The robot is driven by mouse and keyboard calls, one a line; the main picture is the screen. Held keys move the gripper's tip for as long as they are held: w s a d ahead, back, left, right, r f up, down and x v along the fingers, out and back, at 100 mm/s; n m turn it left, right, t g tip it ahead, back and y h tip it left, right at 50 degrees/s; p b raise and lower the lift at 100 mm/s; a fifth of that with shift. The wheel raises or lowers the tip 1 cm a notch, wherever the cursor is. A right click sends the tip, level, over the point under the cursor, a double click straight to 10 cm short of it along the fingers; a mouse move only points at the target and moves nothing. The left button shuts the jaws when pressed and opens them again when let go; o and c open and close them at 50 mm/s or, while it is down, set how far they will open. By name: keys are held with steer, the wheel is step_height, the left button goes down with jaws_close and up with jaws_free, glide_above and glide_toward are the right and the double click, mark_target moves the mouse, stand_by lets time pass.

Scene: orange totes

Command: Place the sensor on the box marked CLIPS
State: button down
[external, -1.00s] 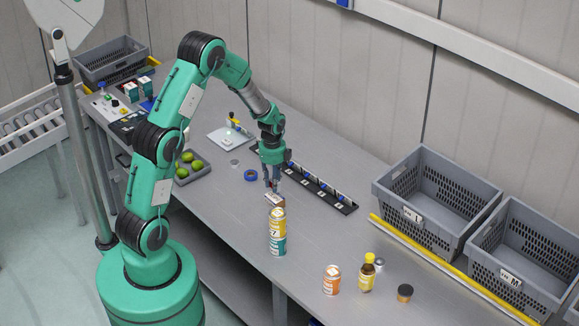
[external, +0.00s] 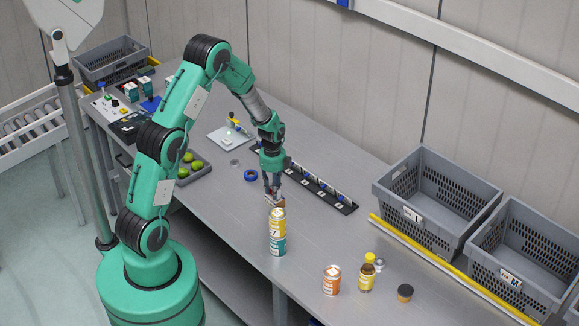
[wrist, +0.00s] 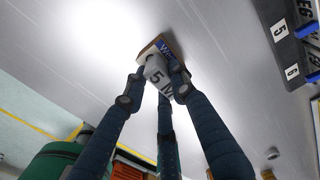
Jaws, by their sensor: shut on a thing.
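My gripper (external: 273,196) is low over the middle of the table, its fingers closed around a small white piece (wrist: 157,76) marked "5 M", which I take to be the sensor. In the wrist view the white piece sits against a small brown box (wrist: 172,46) with a blue label; only "W" and perhaps "A" can be read. I cannot tell whether the two touch. In the external view the small brown thing (external: 278,203) at the fingertips is partly hidden. I cannot read CLIPS on anything.
A yellow, white and teal can stack (external: 277,232) stands just in front of the gripper. A black rack (external: 325,188) lies behind it. Grey totes (external: 412,218) line the far right.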

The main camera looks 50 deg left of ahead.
steer(key=shift+f, duration=0.15)
steer(key=c, duration=1.4)
jaws_free()
steer(key=shift+c, duration=0.2)
step_height(320, 180, up, 12)
steer(key=shift+p, duration=0.4)
